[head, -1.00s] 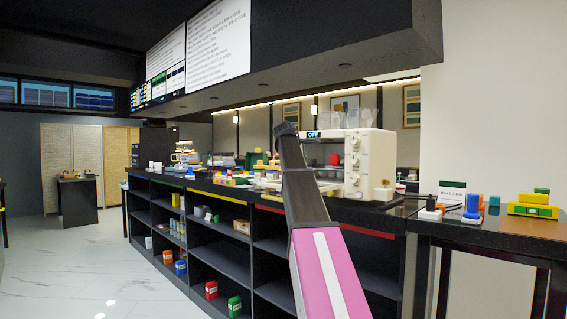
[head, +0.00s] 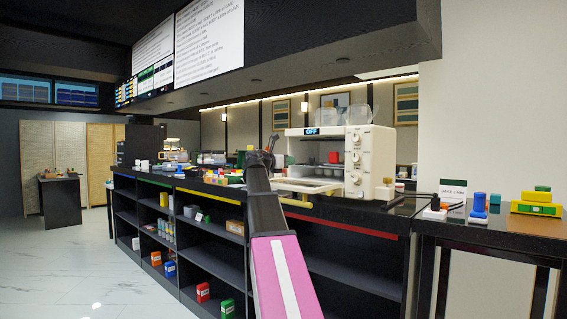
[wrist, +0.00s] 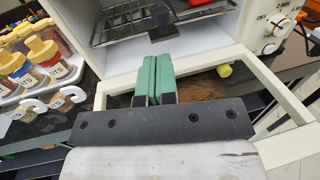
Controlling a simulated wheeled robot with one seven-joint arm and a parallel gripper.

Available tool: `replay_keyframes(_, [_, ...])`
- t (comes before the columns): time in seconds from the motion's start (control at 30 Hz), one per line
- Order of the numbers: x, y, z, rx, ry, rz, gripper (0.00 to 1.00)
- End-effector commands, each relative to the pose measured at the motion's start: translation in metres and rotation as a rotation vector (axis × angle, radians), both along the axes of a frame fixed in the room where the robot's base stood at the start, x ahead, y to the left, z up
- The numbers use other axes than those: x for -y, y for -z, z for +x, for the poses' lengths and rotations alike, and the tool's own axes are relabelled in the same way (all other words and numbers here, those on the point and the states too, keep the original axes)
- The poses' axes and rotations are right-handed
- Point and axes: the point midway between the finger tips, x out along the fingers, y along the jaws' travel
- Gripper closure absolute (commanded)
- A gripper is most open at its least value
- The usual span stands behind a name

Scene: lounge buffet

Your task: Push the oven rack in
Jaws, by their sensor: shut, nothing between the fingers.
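The white toaster oven (head: 357,160) stands on the counter, its control knobs on the right. Its framed glass door (head: 305,186) is open and lies lowered in front of the cavity. The door frame also shows in the wrist view (wrist: 262,75). The dark wire oven rack (wrist: 118,27) is at the cavity opening, at the top of the wrist view. A dark block (wrist: 161,24) shows in front of it; whether it is part of the rack is unclear. My gripper (wrist: 158,62) is shut and empty, its green fingers above the open door and pointing toward the rack. In the head view my gripper (head: 262,157) is left of the oven.
Condiment jars (wrist: 25,68) stand in a white holder left of the oven door. A small yellow cylinder (wrist: 224,71) is by the door. Toy-like blocks (head: 535,205) and a bottle-like blue item (head: 479,205) sit on the table at right.

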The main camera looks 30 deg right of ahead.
Motion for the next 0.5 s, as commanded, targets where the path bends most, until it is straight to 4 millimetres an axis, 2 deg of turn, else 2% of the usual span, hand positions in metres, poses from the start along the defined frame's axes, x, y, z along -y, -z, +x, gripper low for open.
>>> replay_keyframes(0.03, [0.011, -0.001, 0.003, 0.000, 0.003, 0.001, 1.00])
replay_keyframes(0.2, [0.042, -0.001, 0.009, 0.002, 0.002, 0.002, 1.00])
replay_keyframes(0.5, [0.082, 0.000, 0.017, 0.002, -0.001, 0.001, 1.00])
